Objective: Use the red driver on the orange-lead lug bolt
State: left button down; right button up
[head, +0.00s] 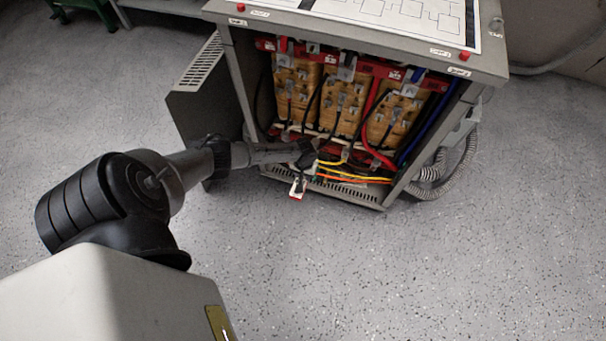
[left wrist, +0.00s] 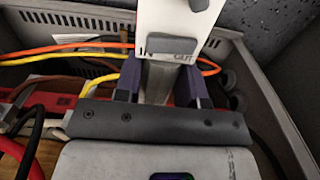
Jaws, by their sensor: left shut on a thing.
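My left gripper (head: 306,158) reaches into the lower front of the open transformer cabinet (head: 232,85). It is shut on a white-bodied tool (head: 297,188) with a small red patch at its lower end. The tool also shows in the left wrist view (left wrist: 178,22), where its white body stands beyond the fingers (left wrist: 162,82). I cannot tell whether it is the red driver. The orange lead (head: 352,179) runs along the cabinet floor; it also shows in the left wrist view (left wrist: 211,68), passing behind the tool. Its lug bolt cannot be made out. My right gripper is out of view.
Tan coil blocks (head: 342,103) fill the cabinet above the leads. A yellow lead (head: 335,163), a thick red cable (head: 372,149) and black leads are close to my gripper. The cabinet's side panel (head: 196,98) stands open at left. Grey conduit (head: 455,170) hangs at right. The front floor is clear.

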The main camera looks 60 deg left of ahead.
pick_arm(q)
jog(key=shift+w+a, duration=0.2)
jog(key=shift+w, duration=0.05)
